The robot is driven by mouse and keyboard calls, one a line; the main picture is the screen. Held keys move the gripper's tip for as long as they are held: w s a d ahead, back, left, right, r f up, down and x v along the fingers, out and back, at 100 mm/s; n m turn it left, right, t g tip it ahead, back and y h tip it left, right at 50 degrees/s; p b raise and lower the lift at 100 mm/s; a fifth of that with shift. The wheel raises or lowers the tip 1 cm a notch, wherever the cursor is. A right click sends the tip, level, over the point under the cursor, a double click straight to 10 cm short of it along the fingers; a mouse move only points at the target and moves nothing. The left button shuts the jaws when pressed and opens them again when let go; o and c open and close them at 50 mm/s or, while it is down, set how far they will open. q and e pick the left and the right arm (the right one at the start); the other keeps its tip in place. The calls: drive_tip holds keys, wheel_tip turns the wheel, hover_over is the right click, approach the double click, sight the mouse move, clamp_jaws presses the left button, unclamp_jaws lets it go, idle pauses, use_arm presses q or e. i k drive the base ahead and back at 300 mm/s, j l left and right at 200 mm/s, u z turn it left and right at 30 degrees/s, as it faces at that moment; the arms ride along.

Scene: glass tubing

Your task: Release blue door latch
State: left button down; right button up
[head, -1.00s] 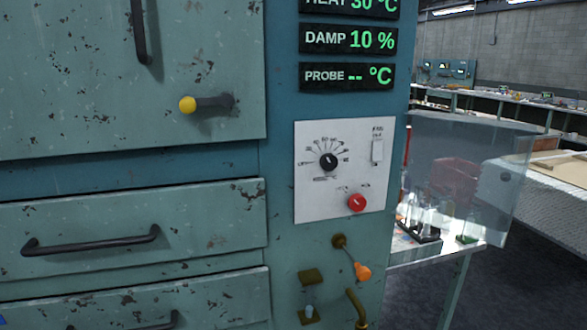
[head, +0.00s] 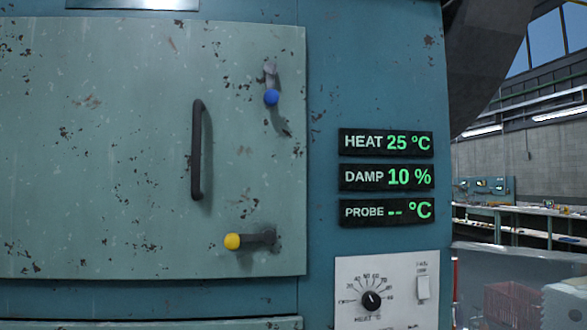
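The blue door latch (head: 271,97) is a short lever with a blue ball knob at the upper right of the large teal door (head: 100,150). Its lever hangs down, with the blue knob at the lower end. A second latch with a yellow knob (head: 232,241) sits near the door's lower right corner, its lever lying level with the knob to the left. A dark vertical door handle (head: 197,150) is between them, to the left. The door looks closed. Neither of my grippers is in view.
Right of the door, the cabinet front carries HEAT, DAMP and PROBE displays (head: 387,177). Below them is a white panel (head: 350,280) with a black dial (head: 371,301) and a switch (head: 423,287). Benches (head: 520,215) stand in the far right background.

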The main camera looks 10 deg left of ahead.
sight(270, 97)
drive_tip(key=u, duration=1.4)
drive_tip(key=k+l+u, duration=0.2)
drive_tip(key=k, duration=0.45)
drive_tip(key=j, duration=0.15)
